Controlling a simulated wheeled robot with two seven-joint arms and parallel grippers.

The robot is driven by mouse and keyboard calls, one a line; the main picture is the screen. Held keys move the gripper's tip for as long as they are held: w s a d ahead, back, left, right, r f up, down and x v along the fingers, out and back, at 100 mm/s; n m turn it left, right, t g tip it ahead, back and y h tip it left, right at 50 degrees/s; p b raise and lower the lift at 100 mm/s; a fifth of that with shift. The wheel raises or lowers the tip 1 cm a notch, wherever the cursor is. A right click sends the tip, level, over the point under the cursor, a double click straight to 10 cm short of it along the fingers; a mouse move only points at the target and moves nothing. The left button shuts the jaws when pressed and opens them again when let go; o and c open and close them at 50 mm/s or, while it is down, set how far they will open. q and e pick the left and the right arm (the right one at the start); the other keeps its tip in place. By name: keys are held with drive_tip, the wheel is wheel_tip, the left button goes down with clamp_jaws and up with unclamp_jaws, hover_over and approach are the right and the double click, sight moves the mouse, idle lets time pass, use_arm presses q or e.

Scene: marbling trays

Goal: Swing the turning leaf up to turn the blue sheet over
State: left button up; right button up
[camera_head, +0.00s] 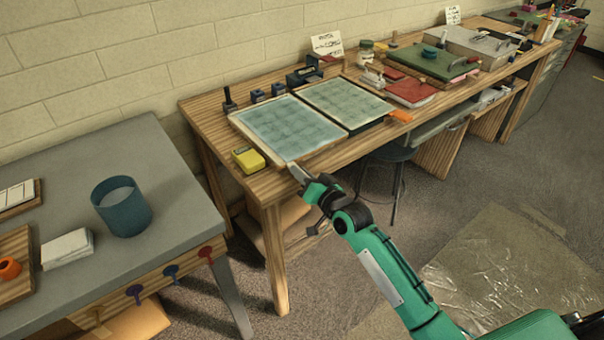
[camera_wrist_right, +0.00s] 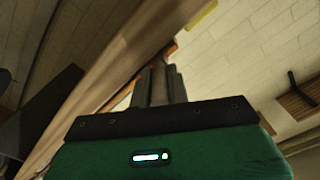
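Two flat framed panels lie side by side on the wooden table: a left panel (camera_head: 250,147) and a right panel (camera_head: 374,121). Each has a pale rim and a blue-grey mottled face. I cannot tell which is the turning leaf or whether each face is a separate sheet. An orange tab (camera_head: 400,116) sticks out at the right panel's front right corner. My right gripper (camera_head: 293,168) is at the left panel's front corner by the table edge; contact is unclear. My left gripper is out of view.
A yellow block (camera_head: 248,159) sits left of the panels. Small dark stamps (camera_head: 258,96) stand behind them. A green board (camera_head: 437,62) and red book (camera_head: 411,92) lie to the right. A grey table (camera_head: 165,205) with a blue pot (camera_head: 121,212) stands at left.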

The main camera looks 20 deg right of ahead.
clamp_jaws()
drive_tip(key=shift+r, duration=0.15)
